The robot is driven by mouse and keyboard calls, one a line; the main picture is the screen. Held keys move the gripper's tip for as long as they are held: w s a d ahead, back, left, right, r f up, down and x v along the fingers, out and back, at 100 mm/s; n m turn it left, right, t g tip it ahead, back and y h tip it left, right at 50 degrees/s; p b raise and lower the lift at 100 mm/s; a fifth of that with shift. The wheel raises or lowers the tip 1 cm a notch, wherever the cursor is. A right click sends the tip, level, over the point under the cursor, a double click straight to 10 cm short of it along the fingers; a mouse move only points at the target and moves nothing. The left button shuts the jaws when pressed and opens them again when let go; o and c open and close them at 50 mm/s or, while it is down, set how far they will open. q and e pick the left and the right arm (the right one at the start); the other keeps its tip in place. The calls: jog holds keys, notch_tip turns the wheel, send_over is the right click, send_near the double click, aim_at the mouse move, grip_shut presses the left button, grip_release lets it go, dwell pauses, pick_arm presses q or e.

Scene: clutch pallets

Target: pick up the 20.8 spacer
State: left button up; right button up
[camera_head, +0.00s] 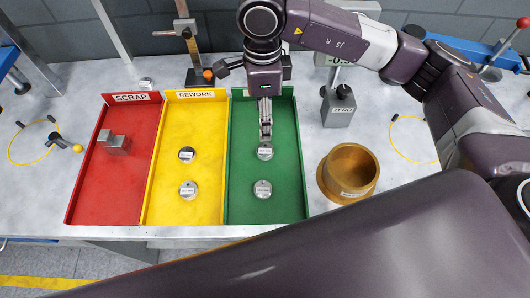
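Several small round grey metal spacers with white labels lie in the trays; the labels are too small to read, so I cannot tell which is the 20.8 one. Two are in the green tray (285,205): a rear spacer (265,153) and a front spacer (262,190). Two are in the yellow REWORK tray (208,212): a rear spacer (187,154) and a front spacer (188,190). My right gripper (265,137) points down over the green tray, its tips just behind or above the rear spacer; contact and finger gap are unclear. My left gripper is out of view.
The red SCRAP tray (90,195) holds a grey metal block (115,144). A bronze bowl-like ring (348,172) stands right of the green tray. Behind are a ZERO gauge block (338,108) and a gauge stand (196,76). My arm covers the front right.

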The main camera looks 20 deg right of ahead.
aim_at(265, 149)
jog(key=f+b, duration=0.3)
jog(key=f, duration=0.1)
jog(key=f+b, duration=0.2)
jog(key=shift+w+f+b, duration=0.3)
jog(key=shift+f+b, duration=0.05)
jog(key=shift+f, duration=0.25)
jog(key=shift+s+f, duration=0.1)
jog(key=shift+f, duration=0.85)
jog(key=f+p, duration=0.2)
jog(key=f, duration=0.1)
jog(key=f+p, duration=0.1)
jog(key=f, duration=0.1)
jog(key=shift+d, duration=0.35)
jog(key=shift+f, duration=0.4)
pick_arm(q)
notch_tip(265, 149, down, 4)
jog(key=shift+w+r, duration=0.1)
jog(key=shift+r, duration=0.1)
pick_arm(e)
jog(key=shift+w, duration=0.2)
jog(key=shift+c, duration=0.4)
jog(key=c, duration=1.4)
